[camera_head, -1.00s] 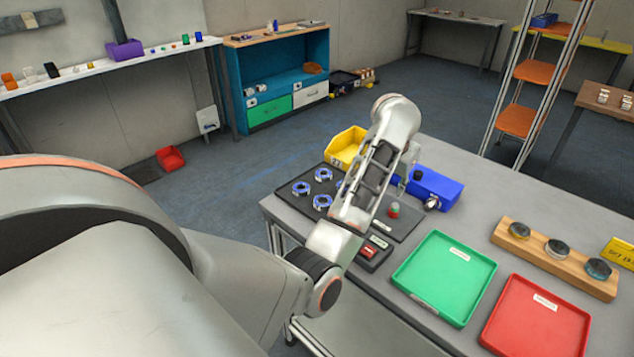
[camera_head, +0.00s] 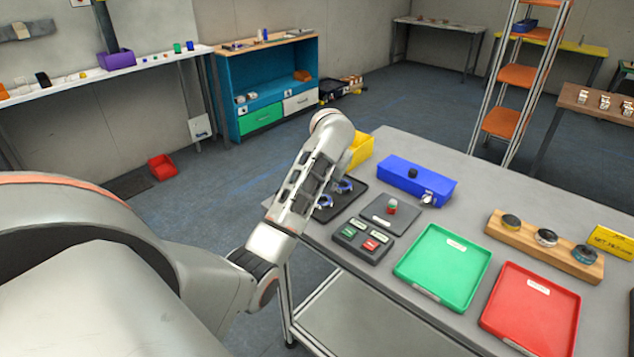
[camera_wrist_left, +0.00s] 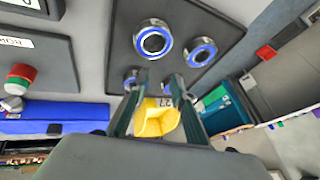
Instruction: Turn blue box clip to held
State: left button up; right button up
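The blue box (camera_head: 415,182) stands at the back of the grey table in the head view, with a black knob on top. A small metallic clip (camera_head: 428,199) shows at its front right; its exact setting is too small to tell. The blue box (camera_wrist_left: 55,117) also shows at lower left in the left wrist view. My left gripper (camera_wrist_left: 159,80) is open and empty, its fingers apart above the dark tray with blue rings. In the head view my arm hides its fingers. The gripper is apart from the blue box. My right gripper is not in view.
The dark tray (camera_wrist_left: 120,45) holds several blue-ringed parts. A yellow bin (camera_head: 361,149) stands behind it. A dark plate with a red-green knob (camera_head: 392,207), a button panel (camera_head: 362,240), a green tray (camera_head: 445,266) and a red tray (camera_head: 531,312) lie nearer.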

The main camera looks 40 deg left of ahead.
pick_arm(q)
jog(key=shift+s+a, duration=0.5)
jog(key=shift+a, duration=0.4)
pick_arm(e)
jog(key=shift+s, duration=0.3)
